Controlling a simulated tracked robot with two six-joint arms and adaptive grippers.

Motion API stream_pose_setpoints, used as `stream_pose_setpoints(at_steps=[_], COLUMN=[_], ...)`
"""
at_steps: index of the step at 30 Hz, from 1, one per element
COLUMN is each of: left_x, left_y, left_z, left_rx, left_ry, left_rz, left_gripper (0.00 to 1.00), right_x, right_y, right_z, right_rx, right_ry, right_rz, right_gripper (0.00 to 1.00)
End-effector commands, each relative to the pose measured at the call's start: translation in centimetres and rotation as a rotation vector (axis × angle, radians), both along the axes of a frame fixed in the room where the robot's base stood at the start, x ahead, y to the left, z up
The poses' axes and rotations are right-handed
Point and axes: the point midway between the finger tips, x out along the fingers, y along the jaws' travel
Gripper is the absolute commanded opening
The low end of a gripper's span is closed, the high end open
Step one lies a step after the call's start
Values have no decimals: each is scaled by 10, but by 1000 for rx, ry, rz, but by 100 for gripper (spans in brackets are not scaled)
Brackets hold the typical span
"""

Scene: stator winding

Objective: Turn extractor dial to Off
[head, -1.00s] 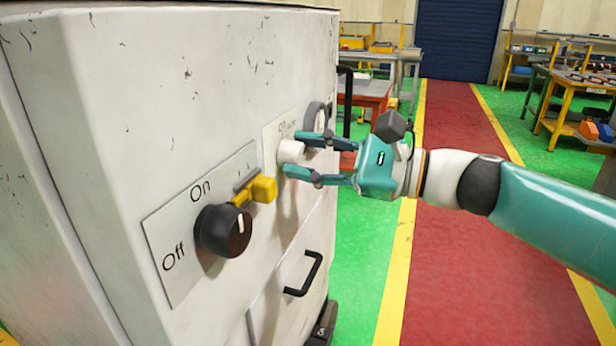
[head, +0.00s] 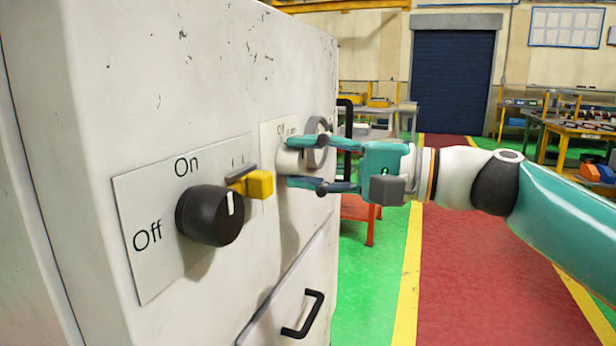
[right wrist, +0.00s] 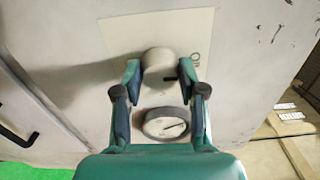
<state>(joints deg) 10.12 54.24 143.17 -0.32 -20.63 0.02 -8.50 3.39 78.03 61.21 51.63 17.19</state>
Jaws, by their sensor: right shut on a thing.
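A round white knob (head: 290,160) sits on a label plate on the white cabinet's face in the head view. My right gripper (head: 301,164) has one finger above and one below it and is shut on it. In the right wrist view the knob (right wrist: 158,60) lies between the fingertips (right wrist: 160,72), with a dark mark on its lower right rim. Lettering beside it is partly legible and starts with "O". Nearer the head camera is a black dial (head: 208,215) on a plate marked On and Off; its white line points nearly straight up. My left gripper is out of view.
A yellow block (head: 258,184) sticks out between dial and knob. A round gauge (right wrist: 166,123) sits close beside the knob, between my fingers in the wrist view. A black drawer handle (head: 304,314) is below. Clear floor (head: 470,280) lies right of the cabinet (head: 200,80).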

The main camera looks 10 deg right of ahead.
Motion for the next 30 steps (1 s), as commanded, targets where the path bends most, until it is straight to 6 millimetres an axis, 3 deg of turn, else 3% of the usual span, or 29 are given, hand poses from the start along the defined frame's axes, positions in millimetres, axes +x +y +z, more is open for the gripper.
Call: stream_pose_setpoints(at_steps=[1, 20, 21, 25, 30], left_x=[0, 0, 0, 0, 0], left_y=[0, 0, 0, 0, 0], left_z=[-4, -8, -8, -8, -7], left_rx=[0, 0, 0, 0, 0], left_ry=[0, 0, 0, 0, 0], left_rz=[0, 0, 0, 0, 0], left_gripper=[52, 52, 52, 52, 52], right_x=[0, 0, 0, 0, 0], right_y=[2, 3, 3, 2, 2], right_z=[-6, -7, -7, -6, -4], right_rx=[-18, -52, -52, -51, -47], right_ry=[-9, -53, -53, -53, -55], right_rz=[6, 10, 10, 10, 6], right_gripper=[6, 6, 44, 65, 66])
